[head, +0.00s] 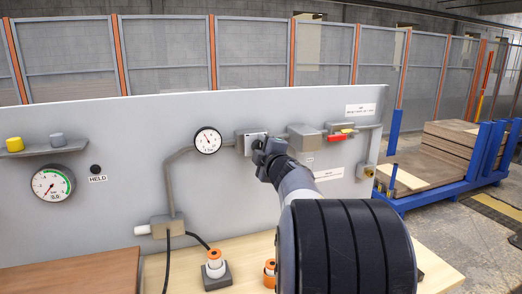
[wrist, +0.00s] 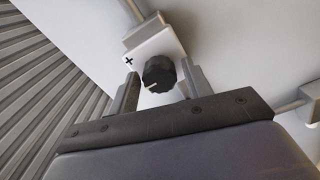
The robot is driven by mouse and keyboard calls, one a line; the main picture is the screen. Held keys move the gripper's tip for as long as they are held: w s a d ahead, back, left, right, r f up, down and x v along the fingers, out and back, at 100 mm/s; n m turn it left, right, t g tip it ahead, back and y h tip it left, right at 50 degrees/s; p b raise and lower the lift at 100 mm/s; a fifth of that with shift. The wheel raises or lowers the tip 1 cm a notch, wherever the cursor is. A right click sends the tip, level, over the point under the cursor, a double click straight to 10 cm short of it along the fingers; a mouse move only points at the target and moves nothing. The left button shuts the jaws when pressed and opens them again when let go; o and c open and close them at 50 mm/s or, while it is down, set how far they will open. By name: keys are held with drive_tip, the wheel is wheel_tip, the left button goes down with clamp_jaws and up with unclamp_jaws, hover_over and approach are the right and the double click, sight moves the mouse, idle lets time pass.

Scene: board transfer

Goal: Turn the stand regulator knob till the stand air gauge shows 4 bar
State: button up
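The black regulator knob (wrist: 159,74) has a pale pointer line and sits on a white plate with a plus mark, in the wrist view. My gripper (wrist: 159,69) is open, with one finger on each side of the knob and gaps showing between. In the head view my gripper (head: 266,152) is at the front of the grey regulator body (head: 246,136) and hides the knob. A small round white gauge (head: 208,140) is just left of the regulator; its needle appears to point up-left, but its numbers are too small to read.
A larger gauge (head: 52,183) with a green band is on the panel's left, beside a HELD label (head: 97,179). A grey pipe (head: 170,175) runs up to the small gauge. A red-and-yellow valve (head: 340,134) is right of the regulator. Orange-topped fittings (head: 215,262) stand on the bench below.

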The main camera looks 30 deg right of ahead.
drive_tip(key=shift+o, duration=0.6)
drive_tip(key=v, duration=1)
drive_tip(key=shift+s, duration=0.4)
drive_tip(key=x, duration=1.1)
drive_tip(key=shift+a, duration=0.15)
drive_tip(key=shift+s, duration=0.15)
